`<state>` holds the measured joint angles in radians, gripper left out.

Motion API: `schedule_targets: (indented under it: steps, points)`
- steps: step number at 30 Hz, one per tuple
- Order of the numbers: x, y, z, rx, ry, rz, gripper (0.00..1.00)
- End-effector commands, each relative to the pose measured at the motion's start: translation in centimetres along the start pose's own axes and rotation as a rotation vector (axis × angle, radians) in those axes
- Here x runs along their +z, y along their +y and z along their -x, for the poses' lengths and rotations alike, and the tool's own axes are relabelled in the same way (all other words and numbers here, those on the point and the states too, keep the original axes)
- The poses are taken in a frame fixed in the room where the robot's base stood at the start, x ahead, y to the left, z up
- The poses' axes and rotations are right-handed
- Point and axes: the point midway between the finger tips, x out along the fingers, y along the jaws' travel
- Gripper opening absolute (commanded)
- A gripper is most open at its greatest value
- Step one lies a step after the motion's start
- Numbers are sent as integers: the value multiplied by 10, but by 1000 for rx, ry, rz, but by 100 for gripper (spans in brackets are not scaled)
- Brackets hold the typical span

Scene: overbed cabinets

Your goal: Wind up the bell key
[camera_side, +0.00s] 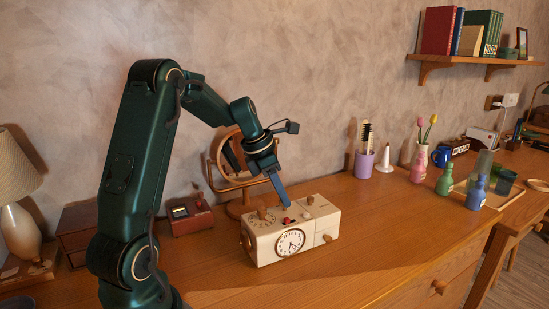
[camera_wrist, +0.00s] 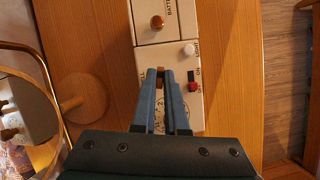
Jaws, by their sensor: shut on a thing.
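The cream clock box (camera_side: 268,252) stands on the wooden desk, with a round clock face (camera_side: 290,242) on its front. Its top carries a dial with a wooden knob (camera_side: 262,213), a red switch (camera_side: 288,220) and a lid with another knob (camera_side: 310,200). My gripper (camera_side: 285,205) points down at the box top. In the wrist view my gripper (camera_wrist: 160,76) is shut on a small brown key-like piece (camera_wrist: 160,71), mostly hidden between the fingertips. The red switch (camera_wrist: 194,87) and a white button (camera_wrist: 189,49) are right of the fingers; the battery lid (camera_wrist: 148,34) is beyond them.
A round mirror (camera_side: 236,157) on a wooden stand is close behind the box. A dark red box (camera_side: 191,217) is to its left. A purple cup (camera_side: 364,164) with brushes, a white cone (camera_side: 385,160) and several bottles stand farther right. The desk between is clear.

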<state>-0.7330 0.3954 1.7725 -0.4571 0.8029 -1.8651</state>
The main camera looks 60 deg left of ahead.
Motion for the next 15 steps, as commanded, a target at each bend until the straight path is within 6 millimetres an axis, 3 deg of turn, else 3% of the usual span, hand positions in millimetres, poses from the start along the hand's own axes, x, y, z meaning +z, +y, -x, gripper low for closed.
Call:
schedule_targets:
  steps: [15]
  points:
    - [2,4,0,-184,-5,-450,0]
